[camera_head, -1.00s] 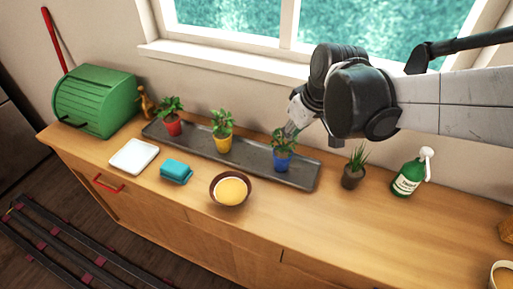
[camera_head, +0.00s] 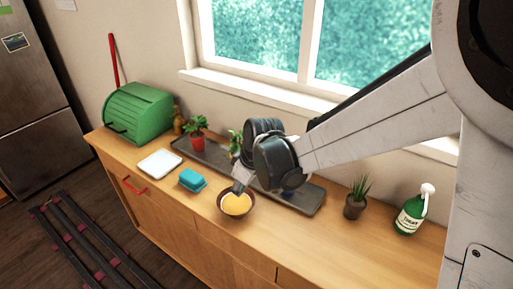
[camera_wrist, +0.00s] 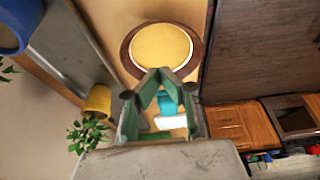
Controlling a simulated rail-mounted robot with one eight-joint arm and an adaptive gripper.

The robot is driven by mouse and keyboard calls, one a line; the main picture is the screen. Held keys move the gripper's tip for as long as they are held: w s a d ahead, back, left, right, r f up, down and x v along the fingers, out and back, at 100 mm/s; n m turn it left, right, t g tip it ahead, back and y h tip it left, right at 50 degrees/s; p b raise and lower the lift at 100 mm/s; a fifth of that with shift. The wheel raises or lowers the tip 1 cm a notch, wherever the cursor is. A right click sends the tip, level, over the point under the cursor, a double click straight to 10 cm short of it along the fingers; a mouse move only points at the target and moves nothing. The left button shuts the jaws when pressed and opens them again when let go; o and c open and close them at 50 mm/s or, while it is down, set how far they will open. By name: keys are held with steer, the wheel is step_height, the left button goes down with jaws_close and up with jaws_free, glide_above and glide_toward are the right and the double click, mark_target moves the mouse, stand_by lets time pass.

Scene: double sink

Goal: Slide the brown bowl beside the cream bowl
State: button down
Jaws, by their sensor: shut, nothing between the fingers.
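The brown bowl (camera_head: 238,218) stands near the front edge of the wooden counter in the head view, with a yellow filling or inner surface. It also shows in the wrist view (camera_wrist: 199,50), just beyond my fingertips. No separate cream bowl shows in the current views.
A blue sponge (camera_head: 191,180) and white plate (camera_head: 160,163) lie left of the bowl. A dark tray (camera_head: 306,201) with potted plants runs behind it.

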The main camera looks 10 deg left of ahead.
mark_target(247, 203)
steer(key=x, duration=0.5)
steer(key=shift+f, duration=0.1)
steer(key=d, duration=0.1)
steer(key=s+d, duration=0.1)
steer(key=d, duration=0.1)
steer(key=shift+s+r, duration=0.2)
steer(key=shift+s, duration=0.05)
steer(key=shift+s+d+p, duration=0.15)
steer(key=shift+d+p, duration=0.15)
steer(key=shift+d, duration=0.05)
steer(key=shift+f, duration=0.15)
